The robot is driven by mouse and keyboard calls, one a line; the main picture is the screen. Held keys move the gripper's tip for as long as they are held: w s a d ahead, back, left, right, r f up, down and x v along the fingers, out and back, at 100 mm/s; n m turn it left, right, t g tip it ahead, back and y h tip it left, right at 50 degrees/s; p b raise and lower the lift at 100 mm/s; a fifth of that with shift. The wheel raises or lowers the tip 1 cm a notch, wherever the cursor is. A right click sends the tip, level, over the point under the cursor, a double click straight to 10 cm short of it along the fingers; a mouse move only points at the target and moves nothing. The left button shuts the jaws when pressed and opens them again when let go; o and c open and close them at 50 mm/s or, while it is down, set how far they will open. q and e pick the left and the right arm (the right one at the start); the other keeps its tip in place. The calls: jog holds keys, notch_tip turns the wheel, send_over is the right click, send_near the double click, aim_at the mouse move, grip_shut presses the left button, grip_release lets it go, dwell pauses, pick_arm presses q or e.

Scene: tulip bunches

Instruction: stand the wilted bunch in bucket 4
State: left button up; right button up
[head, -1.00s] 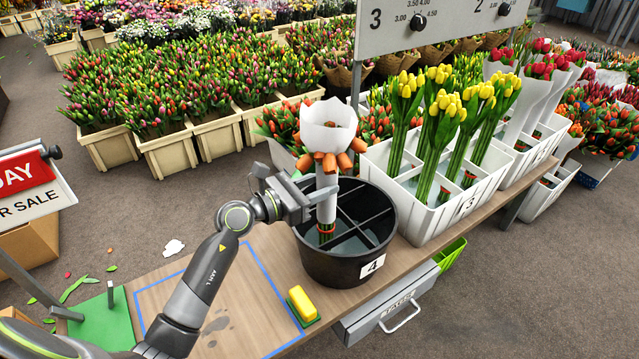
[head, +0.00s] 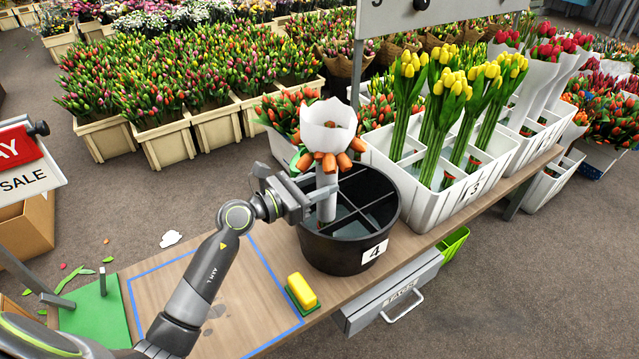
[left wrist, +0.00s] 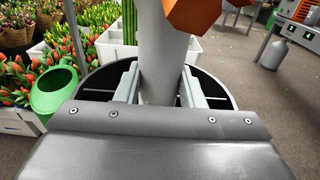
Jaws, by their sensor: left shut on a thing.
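The wilted bunch (head: 327,140) has drooping orange heads under a white paper collar and a pale wrapped stem. My left gripper (head: 312,198) is shut on its wrapped stem, and the fingers show on both sides of it in the left wrist view (left wrist: 159,88). The bunch is upright, with its lower end inside the black bucket 4 (head: 335,256), in a compartment at the near left. My right gripper is not in view.
A white crate marked 3 (head: 428,205) with yellow tulips stands right behind the bucket. A yellow block (head: 302,290) sits on the wooden bench (head: 262,325) at the bucket's front left. A sign board (head: 420,14) hangs above the crates.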

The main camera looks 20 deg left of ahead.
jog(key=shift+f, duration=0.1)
pick_arm(q)
jog(key=shift+f+b, duration=0.5)
jog(key=shift+f, duration=0.05)
jog(key=o, duration=1.9)
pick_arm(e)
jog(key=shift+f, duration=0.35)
pick_arm(q)
jog(key=v, duration=1.7)
jog(key=shift+s+b, duration=0.15)
jog(key=shift+b, duration=0.3)
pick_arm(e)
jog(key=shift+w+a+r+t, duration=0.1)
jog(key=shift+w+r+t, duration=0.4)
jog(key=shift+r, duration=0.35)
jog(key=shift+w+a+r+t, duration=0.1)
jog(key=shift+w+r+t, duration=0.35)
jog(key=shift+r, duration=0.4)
